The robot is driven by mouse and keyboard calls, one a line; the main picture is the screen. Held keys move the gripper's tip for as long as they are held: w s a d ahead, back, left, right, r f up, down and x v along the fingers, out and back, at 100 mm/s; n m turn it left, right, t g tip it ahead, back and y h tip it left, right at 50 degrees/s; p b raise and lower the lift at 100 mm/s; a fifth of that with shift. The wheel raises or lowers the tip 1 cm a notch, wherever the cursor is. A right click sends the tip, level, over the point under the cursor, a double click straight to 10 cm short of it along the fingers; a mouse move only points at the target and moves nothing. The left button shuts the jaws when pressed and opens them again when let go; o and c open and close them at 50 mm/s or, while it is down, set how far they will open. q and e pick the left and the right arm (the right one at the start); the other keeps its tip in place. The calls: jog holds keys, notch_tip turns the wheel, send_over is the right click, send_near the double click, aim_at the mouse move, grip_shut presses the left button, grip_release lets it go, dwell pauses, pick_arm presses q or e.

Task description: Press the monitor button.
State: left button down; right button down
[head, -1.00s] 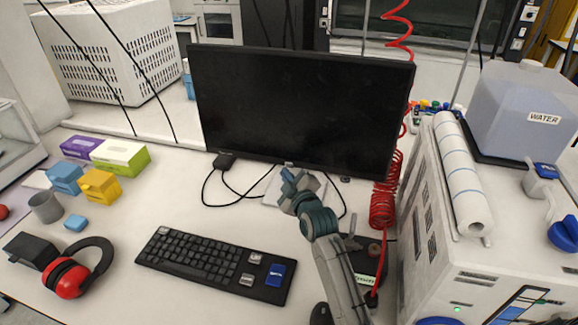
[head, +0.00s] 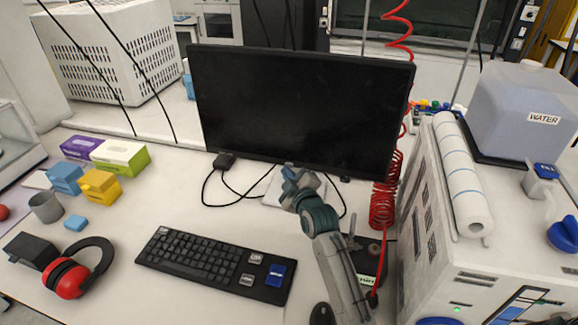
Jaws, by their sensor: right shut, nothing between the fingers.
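The monitor (head: 300,108) stands at the back of the bench with a black, dark screen. A small part sits on its lower edge at the centre, just above my right gripper (head: 289,174). My right arm comes up from the bottom right, and its shut, empty gripper points at the middle of the lower bezel. I cannot tell whether the fingertips touch the bezel. The monitor button cannot be made out clearly; a small dark piece (head: 345,179) shows below the bezel, right of the gripper. My left gripper is not in view.
A keyboard (head: 216,264) lies in front of the monitor, left of my arm. A red coiled hose (head: 383,205) and a white machine (head: 460,235) stand close on the right. Red earmuffs (head: 70,277) and small boxes (head: 99,184) lie at the left.

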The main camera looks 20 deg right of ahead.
jog(key=shift+w+d, duration=0.2)
jog(key=shift+w, duration=0.1)
dwell(0.5)
jog(key=shift+s+a, duration=0.1)
jog(key=shift+s+a+p, duration=0.35)
jog(key=shift+s, duration=0.25)
jog(key=shift+a, duration=0.1)
jog(key=s+a, duration=0.1)
jog(key=s+p, duration=0.1)
jog(key=s+a, duration=0.1)
jog(key=s, duration=0.1)
jog(key=shift+a+p, duration=0.3)
jog(key=shift+s, duration=0.1)
dwell(0.8)
